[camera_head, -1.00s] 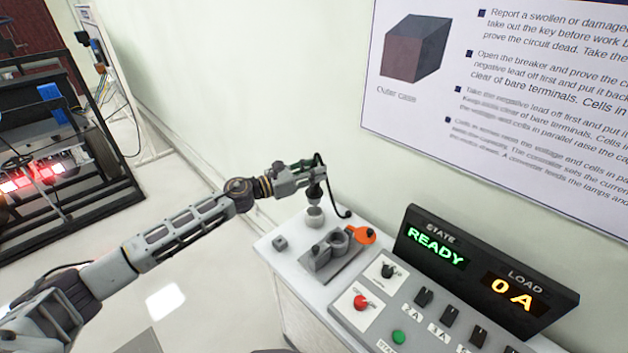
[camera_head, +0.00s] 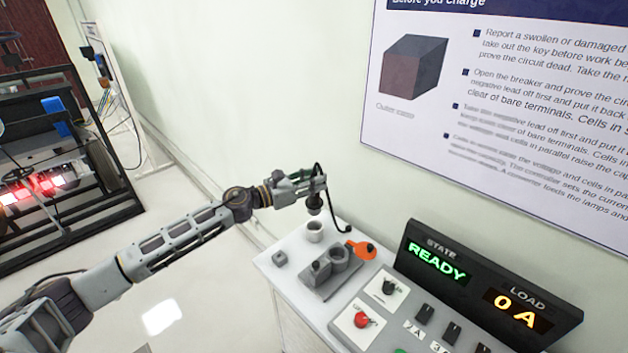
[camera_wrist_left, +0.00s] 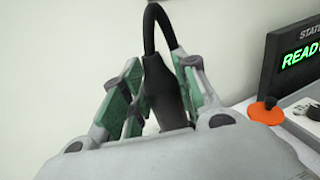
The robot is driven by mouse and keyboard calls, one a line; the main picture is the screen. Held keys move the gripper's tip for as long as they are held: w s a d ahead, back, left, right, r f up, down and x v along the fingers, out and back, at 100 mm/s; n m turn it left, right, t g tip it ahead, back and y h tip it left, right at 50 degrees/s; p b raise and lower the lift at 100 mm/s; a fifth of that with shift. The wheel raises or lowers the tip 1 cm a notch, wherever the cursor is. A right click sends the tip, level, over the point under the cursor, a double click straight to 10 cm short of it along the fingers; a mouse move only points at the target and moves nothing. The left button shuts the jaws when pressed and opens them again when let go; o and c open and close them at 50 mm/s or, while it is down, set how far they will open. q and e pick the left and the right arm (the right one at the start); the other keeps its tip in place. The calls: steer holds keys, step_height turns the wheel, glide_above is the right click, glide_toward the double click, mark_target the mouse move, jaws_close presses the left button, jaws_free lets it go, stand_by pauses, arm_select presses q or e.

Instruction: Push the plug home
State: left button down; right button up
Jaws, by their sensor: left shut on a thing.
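My left gripper (camera_head: 315,184) is above the back left of the white bench and shut on a dark plug (camera_head: 314,203) with a black cable looping from it. The plug points down. In the left wrist view the plug (camera_wrist_left: 161,92) stands between the green-lined fingers (camera_wrist_left: 163,95); its lower end is hidden by the gripper body. A pale round cup-like socket (camera_head: 314,232) stands on the bench just below the plug, with a small gap seen between them. I cannot tell how exactly they line up. My right gripper is not in view.
A grey block with round holders (camera_head: 324,272), an orange disc (camera_head: 363,250) and a small grey cube (camera_head: 279,257) are on the bench. The panel with a red knob (camera_head: 362,320) and the READY display (camera_head: 486,283) stand to the right. The wall is close behind.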

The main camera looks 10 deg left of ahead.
arm_select(q)
steer(key=shift+s+d+p, duration=0.2)
steer(key=shift+d+p, duration=0.05)
steer(key=shift+p, duration=0.1)
steer(key=shift+s+d, duration=0.15)
steer(key=shift+d, duration=0.15)
steer(key=shift+s+d+r+p, duration=0.2)
steer(key=shift+d+r+p, duration=0.1)
steer(key=shift+d+p, duration=0.4)
steer(key=s+d+r+m+g+h+p, duration=0.1)
steer(key=s+d+m+g+h, duration=0.3)
steer(key=s+d+m+g, duration=0.2)
steer(key=shift+s+d+r+g+p, duration=0.2)
steer(key=shift+s+d+g+p, duration=0.15)
steer(key=shift+s+g, duration=1.15)
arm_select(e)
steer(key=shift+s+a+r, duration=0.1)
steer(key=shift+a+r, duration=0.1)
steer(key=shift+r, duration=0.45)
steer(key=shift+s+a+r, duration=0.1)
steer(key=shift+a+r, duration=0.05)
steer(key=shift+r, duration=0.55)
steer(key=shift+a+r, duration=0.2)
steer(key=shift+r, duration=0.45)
arm_select(q)
steer(key=shift+s+t, duration=0.3)
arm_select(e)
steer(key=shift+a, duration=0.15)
